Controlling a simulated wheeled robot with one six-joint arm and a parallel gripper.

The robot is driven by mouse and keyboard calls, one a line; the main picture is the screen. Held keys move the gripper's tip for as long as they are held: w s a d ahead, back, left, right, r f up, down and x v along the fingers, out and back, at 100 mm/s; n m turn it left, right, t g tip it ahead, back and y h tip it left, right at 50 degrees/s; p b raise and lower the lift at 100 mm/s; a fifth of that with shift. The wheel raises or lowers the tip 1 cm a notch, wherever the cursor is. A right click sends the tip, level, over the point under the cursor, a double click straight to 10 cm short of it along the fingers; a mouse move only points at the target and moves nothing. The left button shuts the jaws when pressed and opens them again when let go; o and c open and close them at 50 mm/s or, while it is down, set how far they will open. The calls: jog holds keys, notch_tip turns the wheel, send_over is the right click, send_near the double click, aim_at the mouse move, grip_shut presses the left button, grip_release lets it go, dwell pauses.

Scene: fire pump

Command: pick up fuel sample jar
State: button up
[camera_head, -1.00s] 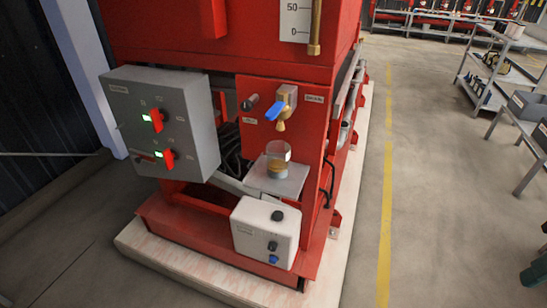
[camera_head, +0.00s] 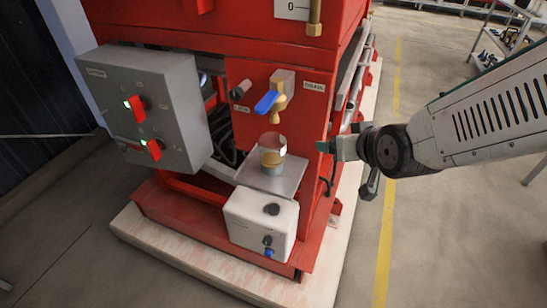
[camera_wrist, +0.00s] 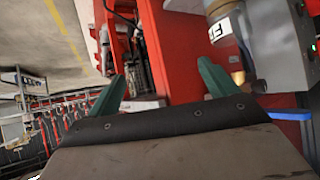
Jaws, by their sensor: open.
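The fuel sample jar (camera_head: 272,152) is a small clear cylinder with amber contents. It stands upright on a grey metal shelf (camera_head: 285,180), below the brass valve with a blue lever (camera_head: 267,102). My gripper (camera_head: 328,147) comes in from the right with green fingers, beside the jar and apart from it. In the wrist view the two green fingers (camera_wrist: 161,86) are spread with nothing held between them. What appears to be the labelled jar (camera_wrist: 228,42) shows beyond the right finger, partly cut off and hidden by it.
A grey control box (camera_head: 150,108) with red switches stands left of the jar. A white box (camera_head: 261,222) sits below the shelf. The red pump frame (camera_head: 310,115) rises behind. Open floor (camera_head: 440,250) lies to the right.

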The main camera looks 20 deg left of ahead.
aim_at(268, 139)
jog(key=s+a+f+y, duration=0.1)
jog(key=a, duration=0.3)
jog(key=a+f+n+t+y, duration=0.1)
jog(key=a+f, duration=0.1)
jog(key=a, duration=0.2)
jog(key=s+a+f+n+t+y, duration=0.1)
jog(key=a, duration=0.3)
jog(key=shift+s+a+f+y, duration=0.25)
jog(key=shift+s+f+y, duration=0.05)
jog(key=shift+y, duration=0.1)
jog(key=shift+w+a+f, duration=0.1)
jog(key=shift+w+a, duration=0.05)
jog(key=shift+a, duration=0.15)
jog(key=x, duration=0.7)
jog(key=shift+a, duration=0.1)
jog(key=shift+c, duration=0.4)
jog(key=c, duration=1.5)
jog(key=shift+c, duration=0.6)
